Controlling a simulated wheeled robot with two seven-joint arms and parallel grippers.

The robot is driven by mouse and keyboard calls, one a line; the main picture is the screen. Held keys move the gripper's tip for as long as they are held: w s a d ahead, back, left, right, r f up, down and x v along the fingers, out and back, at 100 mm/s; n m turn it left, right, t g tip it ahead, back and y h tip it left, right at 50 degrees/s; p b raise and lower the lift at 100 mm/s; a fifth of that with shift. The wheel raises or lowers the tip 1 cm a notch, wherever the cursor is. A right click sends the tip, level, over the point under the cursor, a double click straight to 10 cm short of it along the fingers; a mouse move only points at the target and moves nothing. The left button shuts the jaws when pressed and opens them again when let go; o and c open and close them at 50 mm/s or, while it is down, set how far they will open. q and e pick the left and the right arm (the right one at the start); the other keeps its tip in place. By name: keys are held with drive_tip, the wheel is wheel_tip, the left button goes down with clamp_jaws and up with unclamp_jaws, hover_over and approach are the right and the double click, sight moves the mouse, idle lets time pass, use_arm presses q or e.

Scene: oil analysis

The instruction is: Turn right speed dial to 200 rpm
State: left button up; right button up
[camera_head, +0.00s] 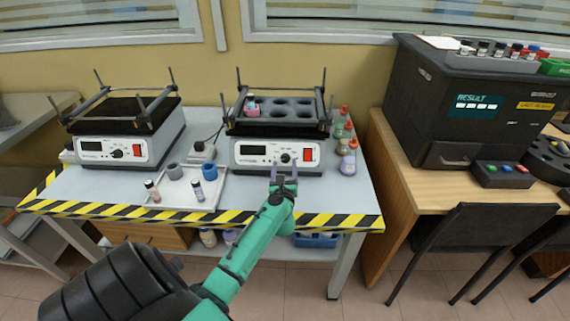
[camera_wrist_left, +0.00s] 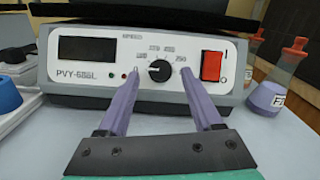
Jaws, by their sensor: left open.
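The right shaker (camera_head: 277,140) stands on the table with a black rack on top. Its front panel has a dark display (camera_wrist_left: 87,49), a black speed dial (camera_wrist_left: 160,71) and a red switch (camera_wrist_left: 211,66). Printed numbers arc above the dial; a light pointer mark shows on it, but its exact setting is too small to read. My left gripper (camera_wrist_left: 158,88) is open in front of the panel, its two purple fingers to either side of the dial and apart from it. In the head view the gripper (camera_head: 282,172) is just below the panel. My right gripper is not in view.
Flasks with colored stoppers (camera_head: 348,160) stand right of the shaker; one shows in the wrist view (camera_wrist_left: 280,85). A second shaker (camera_head: 125,150) stands further left. The striped edge (camera_head: 335,221) borders the table front.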

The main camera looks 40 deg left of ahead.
use_arm(q)
drive_tip(key=shift+x, duration=0.9)
clamp_jaws()
drive_tip(key=shift+m, duration=0.3)
